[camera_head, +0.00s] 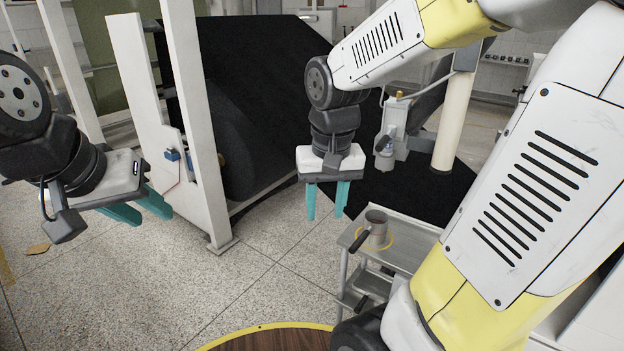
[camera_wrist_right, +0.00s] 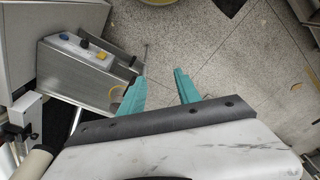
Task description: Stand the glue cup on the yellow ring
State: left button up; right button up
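The glue cup (camera_head: 377,222) is a small grey cup with a dark handle pointing to the lower left. It stands upright on top of a grey metal cart. The yellow ring (camera_head: 389,245) shows on the cart top around the right and front of the cup's base; the cup hides part of it, and I cannot tell how well centred the cup is. My right gripper (camera_head: 326,214) is open and empty, left of the cup and apart from it. Its spread teal fingers also show in the right wrist view (camera_wrist_right: 160,83). My left gripper (camera_head: 146,210) is open and empty at far left.
The grey cart (camera_head: 413,233) has a lower shelf holding a dark object. A white-framed machine with a large black roll (camera_head: 265,110) fills the back. A dispenser-like device (camera_head: 389,140) stands behind the cart. Speckled floor (camera_head: 250,275) lies open left of the cart.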

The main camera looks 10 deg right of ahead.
jog(key=s+a+r+n+t+y, duration=0.1)
jog(key=s+r+t+y, duration=0.1)
jog(key=s+r+t, duration=0.2)
notch_tip(320, 180, up, 3)
jog(key=shift+s+a+r+t, duration=0.15)
jog(key=shift+s+r+t, duration=0.05)
jog(key=shift+s+t, duration=0.2)
jog(key=shift+w, duration=0.1)
